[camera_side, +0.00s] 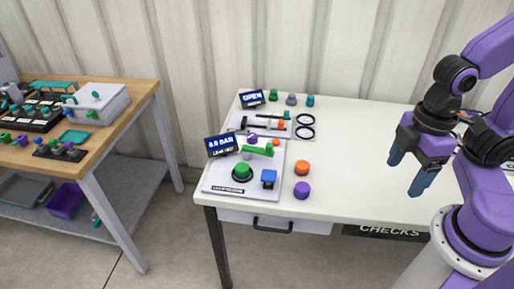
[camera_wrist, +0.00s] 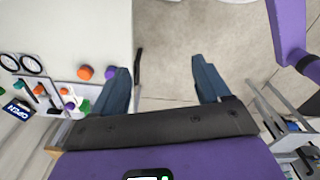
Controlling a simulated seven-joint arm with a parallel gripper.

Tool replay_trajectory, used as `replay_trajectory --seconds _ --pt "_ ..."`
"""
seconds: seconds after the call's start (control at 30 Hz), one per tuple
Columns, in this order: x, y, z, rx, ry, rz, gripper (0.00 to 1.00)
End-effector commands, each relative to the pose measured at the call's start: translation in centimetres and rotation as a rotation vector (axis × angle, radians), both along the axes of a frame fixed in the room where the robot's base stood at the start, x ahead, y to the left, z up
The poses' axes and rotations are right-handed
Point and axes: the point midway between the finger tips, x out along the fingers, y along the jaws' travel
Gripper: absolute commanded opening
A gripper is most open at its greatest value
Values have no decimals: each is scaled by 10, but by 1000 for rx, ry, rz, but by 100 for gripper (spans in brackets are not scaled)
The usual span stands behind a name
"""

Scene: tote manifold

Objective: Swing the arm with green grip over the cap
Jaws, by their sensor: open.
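A white panel (camera_side: 213,184) lies on the white table. On it, an arm with a green grip (camera_side: 258,150) points right, near an orange part and a purple part. A round green cap-like piece (camera_side: 242,170) sits on a dark base in front of it. Which piece is the cap, I cannot tell for sure. My gripper (camera_side: 406,173) is open and empty, well to the right of the panel, above the table's front edge.
An orange knob (camera_side: 302,168) and a purple knob (camera_side: 302,190) stand right of the panel. A display reading about 4.0 BAR (camera_side: 221,145) stands at its back left. Behind are a second panel and black rings (camera_side: 305,126). The table's right part is clear. A wooden bench (camera_side: 110,141) stands left.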

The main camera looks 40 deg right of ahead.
Motion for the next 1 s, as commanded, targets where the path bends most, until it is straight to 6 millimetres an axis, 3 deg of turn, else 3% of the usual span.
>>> replay_trajectory --seconds 0.07,0.13,0.17,0.37,0.7,1.0 --pt "0 0 0 0 0 0 76" --pt "1 0 0 0 0 -1 53" --pt "2 1 1 0 0 -3 49" --pt "35 23 9 -4 2 -53 49" --pt "151 69 25 -14 6 -203 49" --pt "261 76 23 -20 12 -337 49"
